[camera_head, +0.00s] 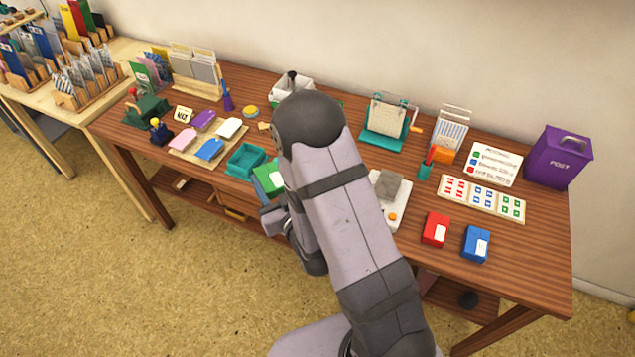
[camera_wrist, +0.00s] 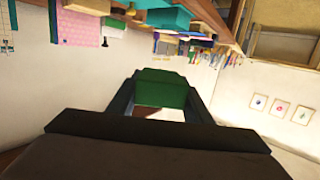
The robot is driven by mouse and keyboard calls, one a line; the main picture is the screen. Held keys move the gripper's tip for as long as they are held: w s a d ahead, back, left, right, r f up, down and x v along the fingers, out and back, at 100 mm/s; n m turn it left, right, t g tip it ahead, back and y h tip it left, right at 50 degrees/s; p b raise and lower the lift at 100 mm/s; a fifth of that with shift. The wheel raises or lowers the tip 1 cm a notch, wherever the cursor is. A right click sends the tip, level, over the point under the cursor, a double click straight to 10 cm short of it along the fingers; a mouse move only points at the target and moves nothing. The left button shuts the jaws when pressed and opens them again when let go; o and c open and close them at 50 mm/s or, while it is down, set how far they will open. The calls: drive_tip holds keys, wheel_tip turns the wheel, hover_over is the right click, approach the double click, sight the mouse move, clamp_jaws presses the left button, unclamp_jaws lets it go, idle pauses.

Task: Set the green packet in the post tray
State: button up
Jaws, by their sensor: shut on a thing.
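The green packet (camera_head: 267,179) is held by my gripper (camera_head: 271,205), just in front and to the right of a teal open tray (camera_head: 240,168). In the wrist view the green packet (camera_wrist: 161,86) sits between the two dark fingers of my gripper (camera_wrist: 160,97), which are shut on it. The teal tray looks empty and stands on the brown table; it seems to be the post tray, though I see no label on it. My arm hides part of the packet's right side in the head view.
A red packet (camera_head: 435,229) and a blue packet (camera_head: 476,244) stand at the table's front right. A purple POST box (camera_head: 559,158) is at the far right. Coloured tags (camera_head: 209,149) lie left of the tray. A scale (camera_head: 390,200) is right of my arm.

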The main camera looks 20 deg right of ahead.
drive_tip(key=w+r+m+h+b, duration=0.2)
drive_tip(key=w+r+h, duration=0.1)
drive_tip(key=w, duration=0.2)
drive_tip(key=w+d+m+g+h, duration=0.25)
drive_tip(key=d+m+h, duration=0.55)
drive_tip(key=d, duration=0.5)
drive_tip(key=shift+s+d+f+g+h, duration=0.35)
drive_tip(key=shift+s+f+h, duration=0.1)
drive_tip(key=shift+f, duration=1.9)
drive_tip(key=shift+s+d+f+g+h, duration=0.35)
drive_tip(key=shift+s+f, duration=0.1)
drive_tip(key=shift+f, duration=1.95)
drive_tip(key=shift+s+d+f+g+h, duration=0.35)
drive_tip(key=shift+s+f+h, duration=0.1)
drive_tip(key=shift+f, duration=1.9)
drive_tip(key=shift+f, duration=0.15)
drive_tip(key=shift+f+b, duration=0.35)
drive_tip(key=shift+f, duration=0.1)
